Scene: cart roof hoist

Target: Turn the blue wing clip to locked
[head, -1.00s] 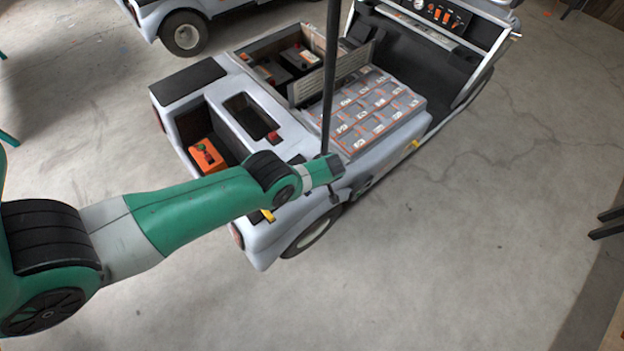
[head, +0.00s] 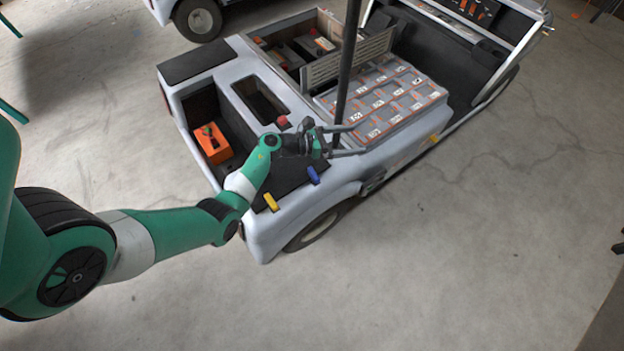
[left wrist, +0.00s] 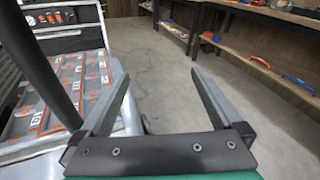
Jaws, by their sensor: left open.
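The blue wing clip (head: 313,175) sits on the near side edge of the cart's black rear panel, in the head view. A yellow wing clip (head: 271,202) is on the same edge, to its left and nearer me. My left gripper (head: 350,140) is open and empty, above the cart beside the black upright post, just beyond and to the right of the blue clip. In the left wrist view the open fingers (left wrist: 162,95) point out past the cart, with nothing between them. The blue clip is not in the wrist view. My right gripper is not in view.
The black post (head: 349,65) stands close to my left gripper. The cart carries a grey battery block (head: 390,100), an orange box (head: 210,145) and a red knob (head: 282,121). Floor (head: 480,250) to the right is clear. Shelves (left wrist: 265,65) stand far off.

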